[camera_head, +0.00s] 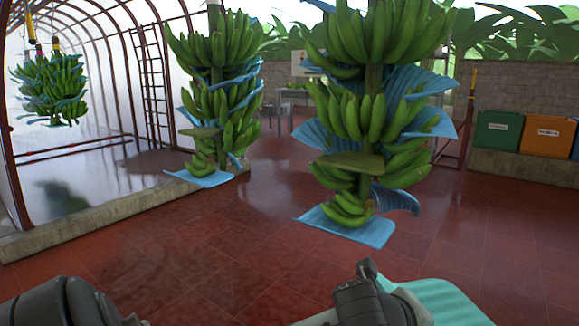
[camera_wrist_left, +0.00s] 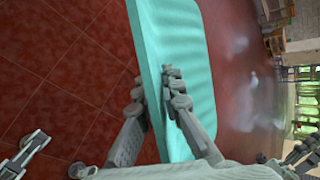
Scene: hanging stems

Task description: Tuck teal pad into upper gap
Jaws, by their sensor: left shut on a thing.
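The teal pad (camera_wrist_left: 188,65) is a flat, ribbed sheet with a thick edge. My left gripper (camera_wrist_left: 175,85) is shut on its edge, one finger on each side. In the head view the pad (camera_head: 447,302) shows at the bottom, cut off by the frame, beside my left gripper (camera_head: 367,270). The near banana stem (camera_head: 375,80) hangs beyond them, with tiers of green bananas. The upper gap (camera_head: 374,78) lies between its top and middle tiers, with blue sheets (camera_head: 410,82) around it. The pad is apart from the stem.
A second banana stem (camera_head: 215,75) hangs further left, and a small bunch (camera_head: 50,90) hangs at far left. Green (camera_head: 497,130) and orange (camera_head: 547,135) bins stand at right. The red tiled floor (camera_head: 230,240) is clear before the stems.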

